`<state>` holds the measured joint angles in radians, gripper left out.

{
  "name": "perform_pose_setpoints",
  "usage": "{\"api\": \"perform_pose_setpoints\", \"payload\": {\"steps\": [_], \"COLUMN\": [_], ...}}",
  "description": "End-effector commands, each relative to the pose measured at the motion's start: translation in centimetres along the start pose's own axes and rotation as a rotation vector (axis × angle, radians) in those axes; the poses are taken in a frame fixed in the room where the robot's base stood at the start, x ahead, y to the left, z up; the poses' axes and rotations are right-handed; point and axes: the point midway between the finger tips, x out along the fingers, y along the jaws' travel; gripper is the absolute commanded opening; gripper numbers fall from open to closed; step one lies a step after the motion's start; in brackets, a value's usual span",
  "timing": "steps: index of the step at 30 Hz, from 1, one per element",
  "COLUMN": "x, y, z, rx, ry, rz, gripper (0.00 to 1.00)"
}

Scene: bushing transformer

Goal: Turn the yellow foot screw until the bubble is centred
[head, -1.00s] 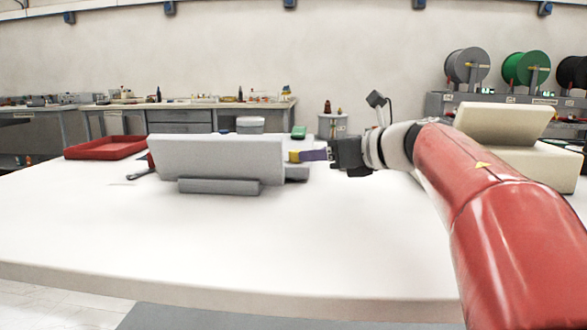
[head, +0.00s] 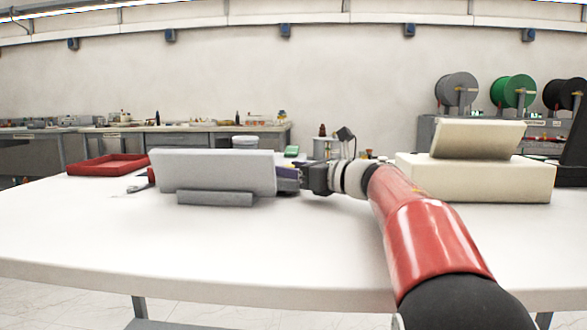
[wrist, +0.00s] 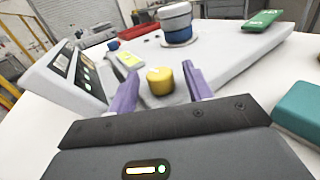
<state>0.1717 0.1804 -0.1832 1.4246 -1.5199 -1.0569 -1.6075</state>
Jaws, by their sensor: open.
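The yellow foot screw (wrist: 160,81) is a short round knob at the near end of a light grey instrument base (wrist: 222,62) in the wrist view. My gripper (wrist: 158,88) is open, with one purple finger on each side of the screw. I cannot tell whether either finger touches it. In the head view my gripper (head: 290,178) reaches in from the right, behind a grey panel (head: 215,172) that hides the screw. No bubble can be made out in either view.
A blue and white cylinder (wrist: 176,22) stands on the base, with a green block (wrist: 262,20) near its far edge. A teal block (wrist: 299,108) lies at right. A red tray (head: 108,164) and a cream unit (head: 475,177) flank the table; its front is clear.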

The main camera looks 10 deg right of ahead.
Motion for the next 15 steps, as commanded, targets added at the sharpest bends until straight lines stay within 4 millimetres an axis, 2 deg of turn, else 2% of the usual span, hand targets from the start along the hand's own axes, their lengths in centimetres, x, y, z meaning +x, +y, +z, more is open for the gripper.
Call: {"api": "perform_pose_setpoints", "payload": {"steps": [6,15], "x": [0.03,0.00], "y": [0.01,0.01], "z": [-0.02,-0.02], "rx": [0.000,0.000], "ry": [0.000,0.000], "rz": [0.000,0.000], "gripper": [0.49,0.10]}}
